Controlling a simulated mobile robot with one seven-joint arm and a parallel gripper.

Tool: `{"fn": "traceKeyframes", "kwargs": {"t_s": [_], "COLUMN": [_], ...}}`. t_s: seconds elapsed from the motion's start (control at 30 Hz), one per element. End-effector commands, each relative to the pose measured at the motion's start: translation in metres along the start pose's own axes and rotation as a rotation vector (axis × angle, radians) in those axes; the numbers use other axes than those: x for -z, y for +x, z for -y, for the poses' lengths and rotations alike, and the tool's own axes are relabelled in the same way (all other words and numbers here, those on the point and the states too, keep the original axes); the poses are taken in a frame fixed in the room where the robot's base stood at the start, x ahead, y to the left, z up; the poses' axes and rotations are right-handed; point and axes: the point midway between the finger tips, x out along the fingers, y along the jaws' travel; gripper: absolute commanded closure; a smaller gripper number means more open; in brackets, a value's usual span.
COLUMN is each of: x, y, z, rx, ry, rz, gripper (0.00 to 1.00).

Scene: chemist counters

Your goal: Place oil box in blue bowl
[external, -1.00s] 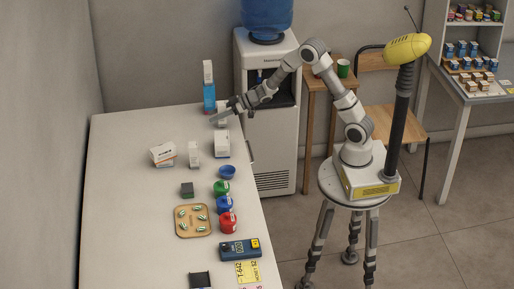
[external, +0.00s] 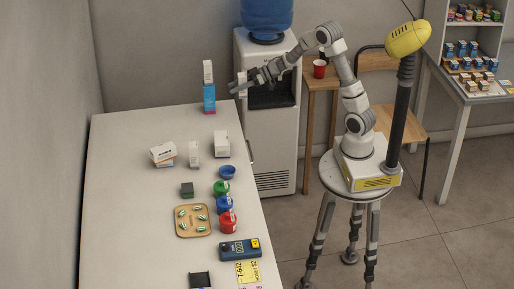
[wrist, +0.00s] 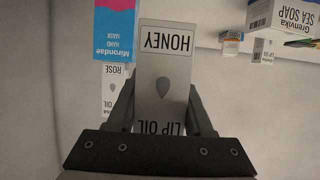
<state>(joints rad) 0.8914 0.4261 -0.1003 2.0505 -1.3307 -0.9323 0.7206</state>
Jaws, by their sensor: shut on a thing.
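The oil box is a pale box marked "LIP OIL" and "HONEY" (wrist: 165,75) in the wrist view, upside down there. My gripper (wrist: 160,108) is shut on it, a finger on each side. In the external view, my gripper (external: 243,85) holds the small, light oil box (external: 241,80) in the air near the counter's far right corner, right of the blue box stack. The small blue bowl (external: 227,171) stands on the counter near its right edge, well nearer the camera than my gripper. No content shows in it.
A blue and pink box with a white box on top (external: 208,97) stands close left of my gripper. White boxes (external: 222,144) stand between it and the bowl. Green, blue and red containers (external: 228,223) line up in front of the bowl. A water dispenser (external: 268,150) stands behind.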

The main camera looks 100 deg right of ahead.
Motion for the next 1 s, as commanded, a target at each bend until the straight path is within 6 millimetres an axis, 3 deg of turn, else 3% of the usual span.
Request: {"fn": "traceKeyframes", "kwargs": {"t_s": [0.17,0.4,0.6,0.7,0.83,1.0], "x": [0.018,0.048,0.059,0.061,0.06,0.049], "y": [0.02,0.043,0.041,0.038,0.036,0.05], "z": [0.05,0.17,0.25,0.274,0.291,0.317], "rx": [0.125,0.419,0.621,0.683,0.726,0.741], "ry": [-0.057,-0.181,-0.26,-0.284,-0.301,-0.303], "rz": [-0.007,-0.013,-0.007,-0.004,0.0,0.003], "gripper": [1.0,1.0,1.0,1.0,1.0,1.0]}}
